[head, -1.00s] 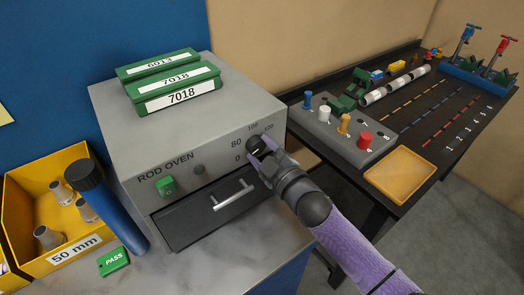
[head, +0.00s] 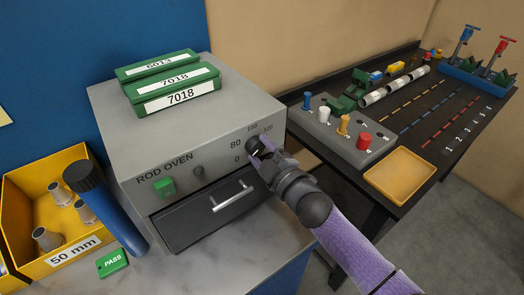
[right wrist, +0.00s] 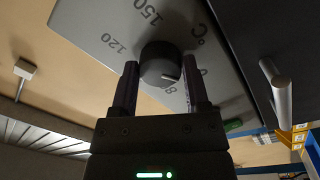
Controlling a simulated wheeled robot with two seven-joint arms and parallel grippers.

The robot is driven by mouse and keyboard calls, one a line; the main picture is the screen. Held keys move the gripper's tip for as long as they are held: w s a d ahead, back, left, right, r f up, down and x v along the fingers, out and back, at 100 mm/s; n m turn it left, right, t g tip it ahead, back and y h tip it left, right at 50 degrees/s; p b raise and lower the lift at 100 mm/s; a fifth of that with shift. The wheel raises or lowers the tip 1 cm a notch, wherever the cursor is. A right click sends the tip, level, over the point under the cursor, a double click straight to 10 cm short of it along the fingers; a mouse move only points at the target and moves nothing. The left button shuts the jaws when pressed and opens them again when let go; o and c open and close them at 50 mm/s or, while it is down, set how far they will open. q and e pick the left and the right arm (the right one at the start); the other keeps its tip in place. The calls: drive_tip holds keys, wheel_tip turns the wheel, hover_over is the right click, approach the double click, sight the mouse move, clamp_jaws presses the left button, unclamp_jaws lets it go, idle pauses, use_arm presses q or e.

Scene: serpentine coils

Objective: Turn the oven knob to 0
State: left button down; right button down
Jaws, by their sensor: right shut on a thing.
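The oven knob (head: 254,146) is a round dark knob on the front of the grey rod oven (head: 190,120), at the right of its face. My right gripper (head: 261,150) is shut on it, partly hiding it in the head view. In the right wrist view the knob (right wrist: 160,62) sits between the two fingers of my gripper (right wrist: 160,84). Its white pointer mark is at the lower right, on the side of the partly hidden 80 and the 0. The 120 and 150 marks lie on the other side. My left gripper is not in view.
An oven drawer with a silver handle (head: 232,196) is just below the knob. Green rod boxes (head: 172,82) lie on the oven top. A blue tube (head: 105,208) and a yellow bin (head: 18,205) stand at the left. A dark table (head: 425,120) is at the right.

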drive_tip(key=shift+c, duration=0.3)
unclamp_jaws()
drive_tip(key=p+v, duration=0.1)
drive_tip(key=v, duration=0.9)
